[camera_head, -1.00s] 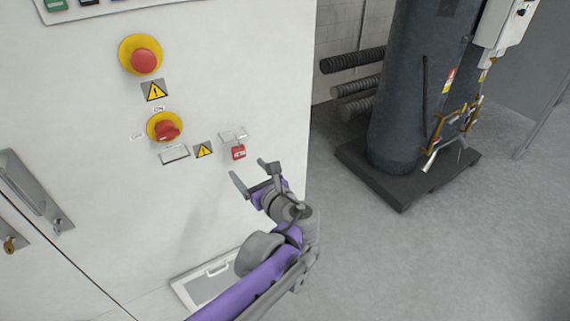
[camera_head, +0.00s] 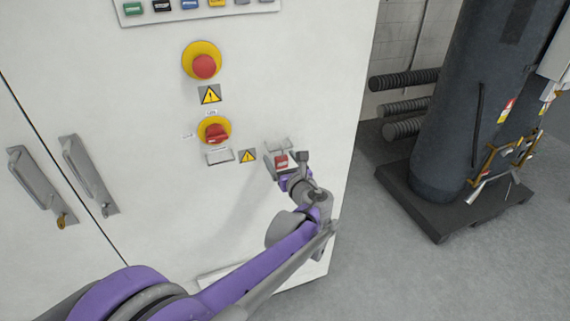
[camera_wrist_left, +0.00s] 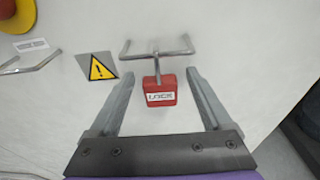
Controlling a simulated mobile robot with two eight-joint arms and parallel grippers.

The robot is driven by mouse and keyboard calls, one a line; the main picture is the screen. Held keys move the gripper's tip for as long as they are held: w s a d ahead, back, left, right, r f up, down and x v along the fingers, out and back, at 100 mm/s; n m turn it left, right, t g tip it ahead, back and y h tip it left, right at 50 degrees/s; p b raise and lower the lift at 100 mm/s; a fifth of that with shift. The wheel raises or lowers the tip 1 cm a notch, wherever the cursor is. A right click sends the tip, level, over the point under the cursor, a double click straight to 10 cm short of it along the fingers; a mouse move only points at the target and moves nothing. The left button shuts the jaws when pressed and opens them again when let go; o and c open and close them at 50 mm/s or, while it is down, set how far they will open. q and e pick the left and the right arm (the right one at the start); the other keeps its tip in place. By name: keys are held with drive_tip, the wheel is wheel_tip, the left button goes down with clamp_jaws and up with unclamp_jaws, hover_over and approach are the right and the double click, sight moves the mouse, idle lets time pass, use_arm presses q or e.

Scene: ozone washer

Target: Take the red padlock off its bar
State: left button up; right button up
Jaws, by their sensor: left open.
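The red padlock (camera_head: 281,161) hangs from its bar (camera_head: 277,146) on the white cabinet front. In the left wrist view the padlock (camera_wrist_left: 160,91), with a white LOCK label, hangs by its shackle from the grey metal bar (camera_wrist_left: 157,53). My left gripper (camera_head: 285,160) is at the padlock. In the left wrist view the gripper (camera_wrist_left: 161,82) is open, with one finger on each side of the padlock and a gap visible on both sides. My right gripper is not in view.
Left of the padlock are a red rotary switch (camera_head: 215,132) on a yellow plate, a warning sign (camera_head: 247,156) and an emergency stop button (camera_head: 204,66). Door handles (camera_head: 90,173) stick out further left. A dark tank (camera_head: 458,110) stands to the right beyond open floor.

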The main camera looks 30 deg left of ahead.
use_arm(q)
clamp_jaws()
idle(0.5)
drive_tip(key=shift+r, duration=0.15)
drive_tip(key=shift+r+p, duration=0.65)
drive_tip(key=shift+r, duration=0.3)
